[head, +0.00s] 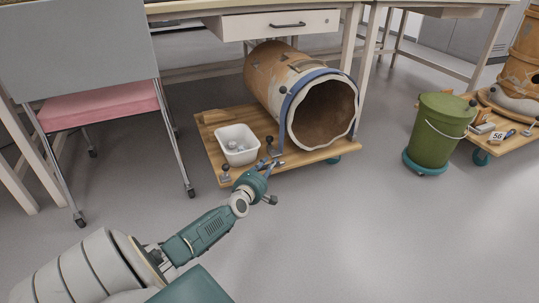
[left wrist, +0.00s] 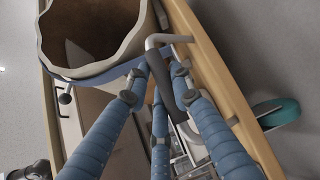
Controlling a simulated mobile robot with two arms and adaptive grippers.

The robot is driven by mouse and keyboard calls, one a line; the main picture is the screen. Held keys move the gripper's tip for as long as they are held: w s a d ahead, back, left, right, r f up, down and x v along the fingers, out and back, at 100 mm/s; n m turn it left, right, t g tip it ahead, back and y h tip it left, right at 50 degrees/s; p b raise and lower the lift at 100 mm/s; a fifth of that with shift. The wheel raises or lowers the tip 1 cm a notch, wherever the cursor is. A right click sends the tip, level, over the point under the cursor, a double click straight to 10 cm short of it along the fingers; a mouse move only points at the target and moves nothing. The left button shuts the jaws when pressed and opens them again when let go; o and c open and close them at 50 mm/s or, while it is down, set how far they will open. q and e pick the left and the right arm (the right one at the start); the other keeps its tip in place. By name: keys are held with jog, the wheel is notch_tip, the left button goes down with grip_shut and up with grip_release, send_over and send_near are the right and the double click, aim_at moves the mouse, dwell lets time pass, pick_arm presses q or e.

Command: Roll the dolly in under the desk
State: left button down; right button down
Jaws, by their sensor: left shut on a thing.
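The dolly (head: 213,146) is a wooden platform on teal casters, standing at the front of the desk (head: 190,6). How much of it lies beneath the desktop is unclear. A large broken clay vessel (head: 268,72) lies on it, its jagged mouth toward me and a blue strap round it. My left gripper (head: 262,174) is at the dolly's near edge. In the left wrist view its blue fingers (left wrist: 160,84) are shut around the dark grip of a metal handle (left wrist: 168,39) at the wooden edge (left wrist: 232,85). My right gripper is out of view.
A white tub (head: 237,156) sits on the dolly. A chair with a pink seat (head: 100,105) stands left. A desk leg (head: 370,45) stands behind right. A green bucket (head: 436,135) and another loaded dolly (head: 513,148) are right. The floor in front is clear.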

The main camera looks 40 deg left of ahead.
pick_arm(q)
jog(key=shift+a+r, duration=0.2)
jog(key=shift+a, duration=0.2)
jog(key=c, duration=1.8)
grip_release()
jog(key=shift+c, duration=0.2)
jog(key=o, duration=0.4)
jog(key=shift+f, duration=0.15)
jog(key=shift+c, duration=0.2)
jog(key=shift+w, duration=0.1)
jog(key=shift+d+f, duration=0.1)
jog(key=shift+d, duration=0.05)
jog(key=shift+s+d, duration=0.2)
jog(key=shift+s, duration=0.05)
jog(key=v, duration=1.1)
jog(key=shift+s, duration=0.25)
jog(key=shift+a, duration=0.1)
